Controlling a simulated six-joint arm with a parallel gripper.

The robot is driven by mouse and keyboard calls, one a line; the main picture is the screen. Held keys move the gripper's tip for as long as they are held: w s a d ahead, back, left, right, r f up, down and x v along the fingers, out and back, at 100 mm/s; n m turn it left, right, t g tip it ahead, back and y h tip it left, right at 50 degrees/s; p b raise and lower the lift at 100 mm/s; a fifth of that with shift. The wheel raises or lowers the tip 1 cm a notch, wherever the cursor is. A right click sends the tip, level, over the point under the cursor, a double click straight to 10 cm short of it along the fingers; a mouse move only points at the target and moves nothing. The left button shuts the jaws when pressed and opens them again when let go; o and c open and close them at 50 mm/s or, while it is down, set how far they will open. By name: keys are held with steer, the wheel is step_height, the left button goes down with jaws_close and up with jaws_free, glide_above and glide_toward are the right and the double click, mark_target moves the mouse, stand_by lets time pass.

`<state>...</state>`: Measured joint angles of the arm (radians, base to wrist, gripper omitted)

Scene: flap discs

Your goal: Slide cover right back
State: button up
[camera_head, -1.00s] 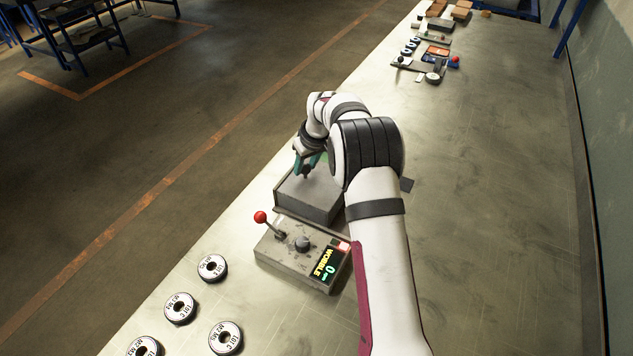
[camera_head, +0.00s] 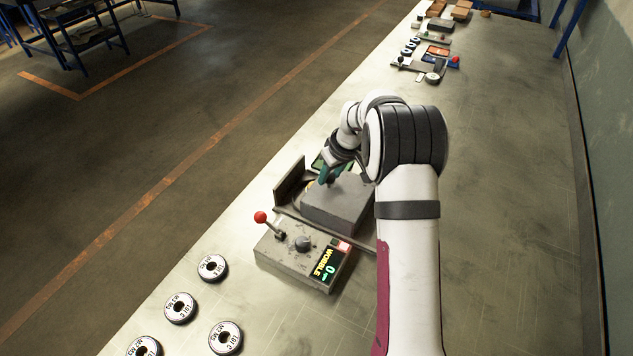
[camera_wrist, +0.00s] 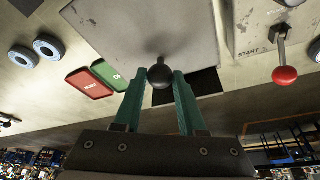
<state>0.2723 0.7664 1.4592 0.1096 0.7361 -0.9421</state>
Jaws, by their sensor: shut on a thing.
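The grey box-like cover (camera_head: 338,203) stands behind the control box in the head view, and its flat grey face (camera_wrist: 150,32) fills the top middle of the wrist view. A dark round knob (camera_wrist: 161,76) sticks out from that face. My gripper (camera_head: 330,176) is at the cover's left edge, and in the wrist view its teal fingers (camera_wrist: 160,85) are shut on the knob from both sides. A grey upright plate (camera_head: 290,183) and a rail show left of the cover. My arm hides the cover's right end.
The control box (camera_head: 300,255) has a red-ball lever (camera_head: 261,217), a dark knob and a lit display reading WOBBLE 0. Several discs (camera_head: 180,308) lie in front. Red (camera_wrist: 89,83) and green (camera_wrist: 108,73) trays lie beside the cover. The bench is clear to the right.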

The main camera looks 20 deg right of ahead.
mark_target(352, 193)
steer(key=shift+s+d, duration=2.5)
steer(key=shift+d, duration=0.1)
steer(key=o, duration=1)
steer(key=shift+r, duration=0.1)
step_height(352, 193, up, 8)
steer(key=shift+f, duration=0.1)
steer(key=shift+s, duration=0.1)
